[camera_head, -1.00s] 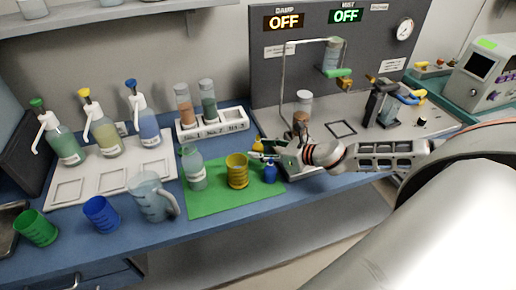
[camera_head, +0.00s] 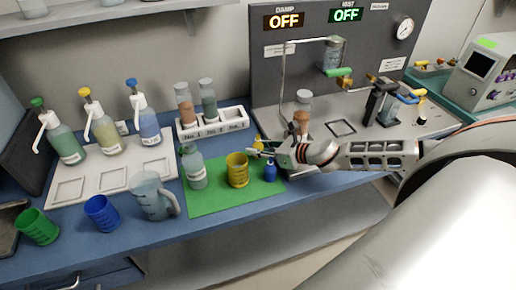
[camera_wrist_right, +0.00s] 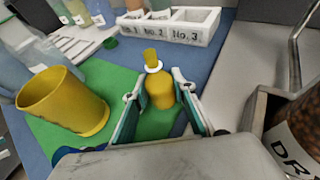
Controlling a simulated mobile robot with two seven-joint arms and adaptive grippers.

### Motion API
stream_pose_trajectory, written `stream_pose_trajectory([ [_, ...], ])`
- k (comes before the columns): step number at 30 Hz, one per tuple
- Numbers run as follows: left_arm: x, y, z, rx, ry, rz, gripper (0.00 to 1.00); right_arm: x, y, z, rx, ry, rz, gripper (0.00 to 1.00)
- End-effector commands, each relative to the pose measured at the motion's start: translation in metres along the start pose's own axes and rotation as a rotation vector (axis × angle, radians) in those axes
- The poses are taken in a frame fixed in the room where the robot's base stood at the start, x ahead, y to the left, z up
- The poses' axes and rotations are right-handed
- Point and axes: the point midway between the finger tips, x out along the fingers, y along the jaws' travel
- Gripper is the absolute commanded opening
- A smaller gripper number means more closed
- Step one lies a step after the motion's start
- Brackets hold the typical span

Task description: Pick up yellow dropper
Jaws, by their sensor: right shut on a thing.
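The yellow dropper (camera_head: 258,143) stands at the back right corner of the green mat (camera_head: 215,201), partly hidden by my fingers in the head view. In the right wrist view the dropper (camera_wrist_right: 160,94) is upright between the two fingers, with a white collar and a yellow top. My right gripper (camera_head: 259,152) is shut on it; its fingers also show in the wrist view (camera_wrist_right: 157,90). I cannot tell any gap between the dropper and the mat. My left gripper is not in view.
A yellow cup (camera_head: 237,171) and a blue dropper (camera_head: 270,172) stand close to my right gripper. A pale green bottle (camera_head: 194,168) is on the mat's left. A white numbered rack (camera_head: 212,123) is behind. A brown-filled container (camera_wrist_right: 293,125) is near the wrist's right.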

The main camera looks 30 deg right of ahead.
Motion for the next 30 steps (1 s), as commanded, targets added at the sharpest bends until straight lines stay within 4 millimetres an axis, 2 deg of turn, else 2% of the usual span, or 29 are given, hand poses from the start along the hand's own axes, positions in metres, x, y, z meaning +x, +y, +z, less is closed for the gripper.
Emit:
stream_pose_trajectory([
  [14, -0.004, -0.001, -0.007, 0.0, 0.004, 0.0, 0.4, -0.006, 0.0, 0.017, -0.002, -0.003, 0.0, 0.04],
  [30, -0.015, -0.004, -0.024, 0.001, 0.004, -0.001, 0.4, -0.026, 0.0, 0.065, -0.002, -0.002, 0.0, 0.04],
])
